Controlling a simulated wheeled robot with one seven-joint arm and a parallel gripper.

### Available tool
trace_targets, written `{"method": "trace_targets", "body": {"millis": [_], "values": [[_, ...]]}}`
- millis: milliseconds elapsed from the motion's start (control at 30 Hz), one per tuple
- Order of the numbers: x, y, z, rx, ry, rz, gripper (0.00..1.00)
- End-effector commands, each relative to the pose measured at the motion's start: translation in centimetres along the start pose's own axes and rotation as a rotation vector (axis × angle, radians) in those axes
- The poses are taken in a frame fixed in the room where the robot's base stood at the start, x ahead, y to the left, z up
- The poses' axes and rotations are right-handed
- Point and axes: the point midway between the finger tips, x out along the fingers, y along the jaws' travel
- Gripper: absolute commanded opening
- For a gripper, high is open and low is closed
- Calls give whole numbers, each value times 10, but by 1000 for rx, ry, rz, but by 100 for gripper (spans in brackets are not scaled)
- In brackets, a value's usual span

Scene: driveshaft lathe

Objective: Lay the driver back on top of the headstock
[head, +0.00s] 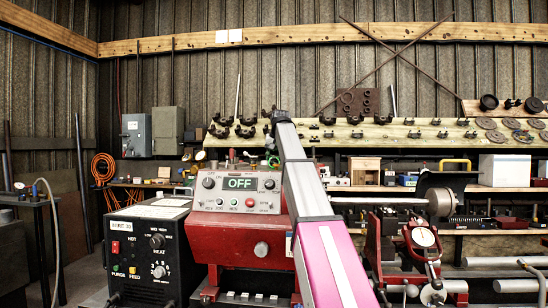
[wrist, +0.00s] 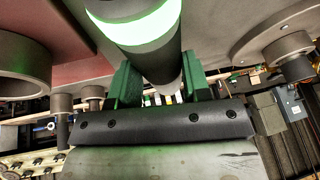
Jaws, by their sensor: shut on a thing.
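The driver (wrist: 158,62) is a dark cylinder with a bright green-white band in the wrist view. It runs from the top edge down between the green fingers of my gripper (wrist: 160,84), which is shut on it. The red headstock (head: 236,228) stands at centre left in the head view, with a grey panel reading OFF. My white and pink arm crosses in front of its right side and reaches up above its top. My gripper and the driver cannot be made out in the head view. Part of the headstock's top is hidden behind the arm.
A black heater box (head: 148,256) stands left of the headstock. A metal shaft (head: 385,200) runs right of my arm, near a dial gauge (head: 424,237). A wooden shelf (head: 400,133) with several dark parts is behind. Round grey metal parts (wrist: 22,72) show around my gripper.

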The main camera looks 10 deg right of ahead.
Motion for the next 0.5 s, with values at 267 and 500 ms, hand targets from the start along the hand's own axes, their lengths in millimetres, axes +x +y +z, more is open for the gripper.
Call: {"method": "trace_targets", "body": {"millis": [267,500], "values": [[4,1,2,0,1,0,3],[6,1,2,0,1,0,57]]}}
